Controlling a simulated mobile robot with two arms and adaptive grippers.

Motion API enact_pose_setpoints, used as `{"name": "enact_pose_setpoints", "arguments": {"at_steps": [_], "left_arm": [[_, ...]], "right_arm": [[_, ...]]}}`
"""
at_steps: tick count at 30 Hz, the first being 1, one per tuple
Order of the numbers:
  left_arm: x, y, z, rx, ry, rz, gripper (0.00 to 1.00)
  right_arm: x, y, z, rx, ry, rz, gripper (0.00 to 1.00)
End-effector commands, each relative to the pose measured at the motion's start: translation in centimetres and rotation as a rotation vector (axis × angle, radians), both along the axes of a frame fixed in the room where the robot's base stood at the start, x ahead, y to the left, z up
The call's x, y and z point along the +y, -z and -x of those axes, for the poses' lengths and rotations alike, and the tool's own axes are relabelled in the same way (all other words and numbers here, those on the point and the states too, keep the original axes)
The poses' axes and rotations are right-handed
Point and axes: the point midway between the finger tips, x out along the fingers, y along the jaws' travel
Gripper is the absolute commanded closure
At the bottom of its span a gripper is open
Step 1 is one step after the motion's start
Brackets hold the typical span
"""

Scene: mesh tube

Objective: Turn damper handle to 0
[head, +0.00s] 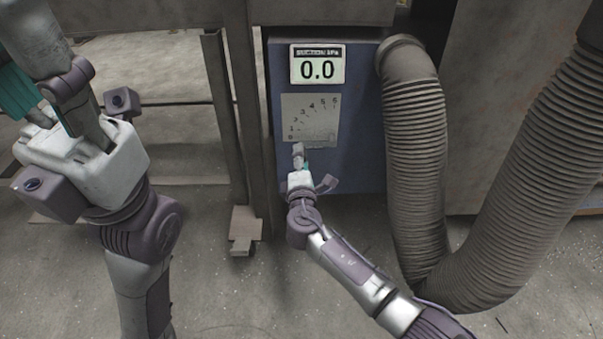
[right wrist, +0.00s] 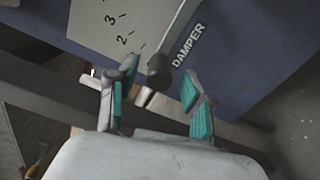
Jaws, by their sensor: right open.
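The damper's scale plate (head: 310,119) is on the blue panel, under a display (head: 317,64) reading 0.0. In the right wrist view, the scale plate (right wrist: 132,22) shows beside the word DAMPER, and a dark knob with a short metal bar, likely the damper handle (right wrist: 158,72), shows between my fingers. My right gripper (head: 300,158) is open at the lower edge of the scale, and its teal-padded fingers (right wrist: 153,88) stand either side of the handle. Contact is unclear. In the head view the gripper mostly hides the handle. My left gripper (head: 42,98) is raised at far left, its opening unclear.
A ribbed grey hose (head: 418,150) runs down close to the panel's right side and loops up again at far right. A metal frame post (head: 232,110) stands left of the panel. The floor (head: 215,290) below is mostly clear.

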Motion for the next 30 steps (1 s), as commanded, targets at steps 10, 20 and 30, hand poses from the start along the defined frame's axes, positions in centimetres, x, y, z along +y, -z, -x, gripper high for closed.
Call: {"name": "enact_pose_setpoints", "arguments": {"at_steps": [10,20,30], "left_arm": [[-0.1,0.0,0.0,-0.001,-0.001,-0.004,0.60],[-0.1,0.0,0.0,-0.001,-0.001,-0.004,0.60],[-0.1,0.0,0.0,-0.001,-0.001,-0.005,0.60]], "right_arm": [[0.0,0.2,7.2,0.004,0.000,-0.002,0.49],[0.0,0.1,11.0,0.003,0.001,0.001,0.49],[0.0,0.1,11.1,0.002,0.000,0.002,0.49]]}}
